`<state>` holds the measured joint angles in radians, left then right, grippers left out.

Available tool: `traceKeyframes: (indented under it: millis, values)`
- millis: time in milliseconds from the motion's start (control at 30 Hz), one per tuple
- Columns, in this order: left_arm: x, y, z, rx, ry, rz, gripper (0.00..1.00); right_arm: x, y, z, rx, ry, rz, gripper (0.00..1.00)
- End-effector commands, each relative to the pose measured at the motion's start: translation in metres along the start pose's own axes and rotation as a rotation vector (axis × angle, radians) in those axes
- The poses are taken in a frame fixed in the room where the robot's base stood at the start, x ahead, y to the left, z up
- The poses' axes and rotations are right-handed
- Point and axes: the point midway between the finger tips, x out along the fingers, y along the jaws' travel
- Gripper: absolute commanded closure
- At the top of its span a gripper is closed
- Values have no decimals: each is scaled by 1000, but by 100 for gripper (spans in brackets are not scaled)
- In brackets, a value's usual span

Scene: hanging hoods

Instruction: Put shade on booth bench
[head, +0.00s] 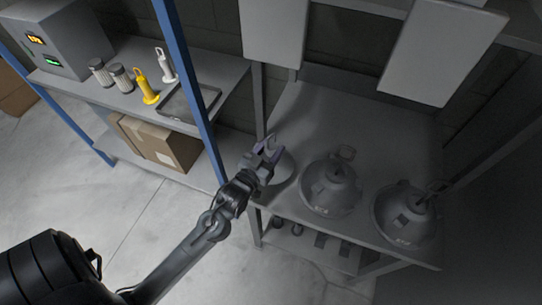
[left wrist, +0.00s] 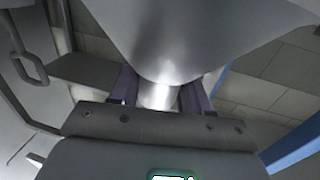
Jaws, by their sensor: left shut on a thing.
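My left gripper (head: 266,152) reaches in over the front left corner of the grey booth bench (head: 300,120). It is shut on a grey shade (head: 285,168), which is partly hidden behind the gripper. In the left wrist view, the shade's (left wrist: 190,35) smooth flared body fills the top, and its narrow neck sits between the fingers (left wrist: 158,97). I cannot tell whether this shade touches the bench top. Two similar grey shades with wire loops, one in the middle (head: 330,190) and one at the right (head: 404,214), stand along the front. My right gripper is not in view.
Two pale panels (head: 274,30) (head: 440,52) hang over the bench's back. A blue post (head: 186,85) stands to its left. The left shelf holds a grey box (head: 60,38), canisters, a yellow handled tool (head: 147,88), a white one (head: 166,66) and a tray (head: 188,100). The bench's back middle is clear.

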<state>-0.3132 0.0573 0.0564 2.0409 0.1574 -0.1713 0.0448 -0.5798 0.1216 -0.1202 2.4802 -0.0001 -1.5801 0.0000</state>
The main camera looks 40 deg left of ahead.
Motion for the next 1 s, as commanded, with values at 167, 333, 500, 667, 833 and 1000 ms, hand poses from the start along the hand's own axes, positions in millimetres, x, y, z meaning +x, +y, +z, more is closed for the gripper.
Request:
traceKeyframes:
  millis: [167,333,500,667,833,1000]
  values:
    - [0,0,21,0,-3,0,100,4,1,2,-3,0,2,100]
    - [0,1,38,0,-2,0,100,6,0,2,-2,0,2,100]
    - [0,1,38,-1,0,0,100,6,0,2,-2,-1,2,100]
    - [0,1,39,-1,-1,0,100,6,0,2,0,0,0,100]
    - [0,1,44,-1,-1,0,100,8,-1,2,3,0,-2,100]
    - [0,1,49,-1,-1,0,100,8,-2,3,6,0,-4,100]
